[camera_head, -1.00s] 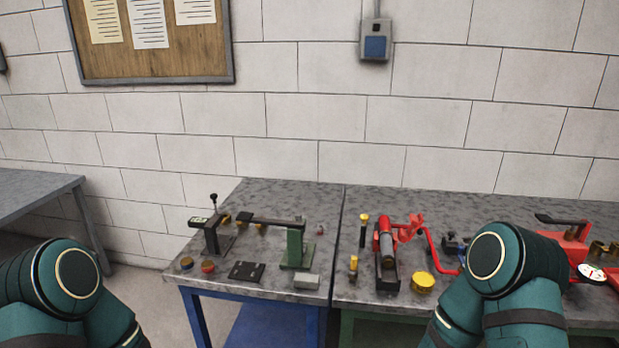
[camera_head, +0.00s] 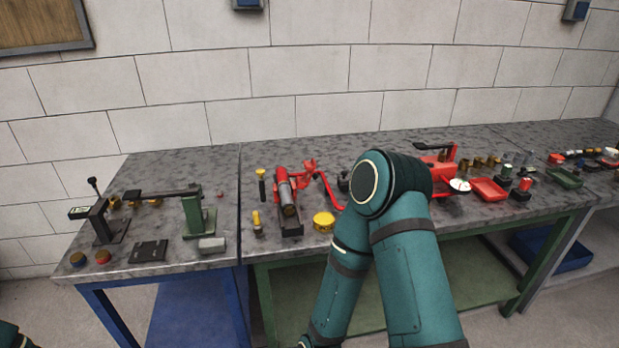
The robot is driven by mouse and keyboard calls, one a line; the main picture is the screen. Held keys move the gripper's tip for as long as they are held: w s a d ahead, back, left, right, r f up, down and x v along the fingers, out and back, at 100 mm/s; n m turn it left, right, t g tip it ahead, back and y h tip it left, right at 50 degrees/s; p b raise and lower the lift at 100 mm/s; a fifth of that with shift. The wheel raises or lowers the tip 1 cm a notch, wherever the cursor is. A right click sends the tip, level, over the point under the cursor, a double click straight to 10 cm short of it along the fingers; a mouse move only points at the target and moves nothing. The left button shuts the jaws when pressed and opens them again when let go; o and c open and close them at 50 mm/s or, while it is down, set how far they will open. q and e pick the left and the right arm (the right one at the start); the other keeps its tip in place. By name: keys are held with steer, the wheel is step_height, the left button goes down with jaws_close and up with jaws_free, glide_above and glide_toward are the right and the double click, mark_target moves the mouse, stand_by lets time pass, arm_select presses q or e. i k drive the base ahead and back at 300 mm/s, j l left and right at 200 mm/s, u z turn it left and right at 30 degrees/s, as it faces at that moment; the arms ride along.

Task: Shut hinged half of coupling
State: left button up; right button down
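A red assembly with a grey cylinder (camera_head: 285,193) lies in a dark cradle (camera_head: 291,228) near the left end of the middle table. A raised red piece (camera_head: 309,167) stands at its right side, and a curved red arm (camera_head: 328,188) runs to the right. I cannot tell surely which part is the coupling's hinged half, or how far open it stands. My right arm rises in front of the middle table, its bent joint hiding some of the tabletop. Neither gripper shows. Only a bit of my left arm is at the lower left corner.
A yellow round cap (camera_head: 323,221) and yellow-topped pins (camera_head: 257,222) stand beside the cradle. A green stand with a black bar (camera_head: 197,215) is on the left table. A red tray (camera_head: 489,190) and brass fittings (camera_head: 478,163) are to the right. A wall stands behind.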

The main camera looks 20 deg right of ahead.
mark_target(300, 183)
steer(key=l+u, duration=0.1)
steer(key=l, duration=0.4)
steer(key=k+l, duration=0.1)
steer(key=l, duration=0.35)
steer(key=l+u, duration=0.15)
steer(key=l, duration=0.35)
steer(key=k+l, duration=0.15)
steer(key=l, duration=0.3)
steer(key=l+u, duration=0.15)
steer(key=l, duration=0.3)
steer(key=k+l, duration=0.15)
steer(key=l, duration=0.3)
steer(key=k+l+u, duration=0.15)
steer(key=l, duration=0.35)
